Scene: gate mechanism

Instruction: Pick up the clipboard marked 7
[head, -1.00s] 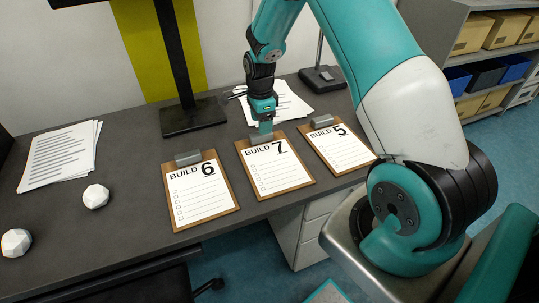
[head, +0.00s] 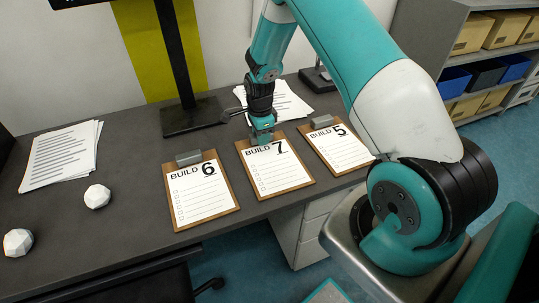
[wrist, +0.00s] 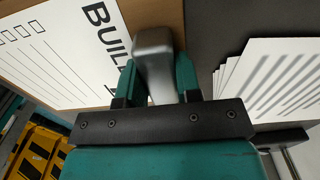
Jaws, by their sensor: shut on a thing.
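The clipboard marked 7 (head: 276,171) lies flat on the dark desk, between the clipboards marked 6 and 5. It is brown with a white sheet reading "BUILD 7". My gripper (head: 262,138) is at its top edge, over the metal clip. In the wrist view my gripper (wrist: 158,80) has its two teal fingers on either side of the grey clip (wrist: 153,50), shut on it. The sheet (wrist: 62,50) with "BUILD" shows to the left there. The gripper body hides part of the clip and the number in that view.
The clipboard marked 6 (head: 202,190) lies close at left and the clipboard marked 5 (head: 337,149) close at right. A monitor stand (head: 193,117) and loose papers (head: 285,101) are behind. Two white faceted objects (head: 97,196) lie at left.

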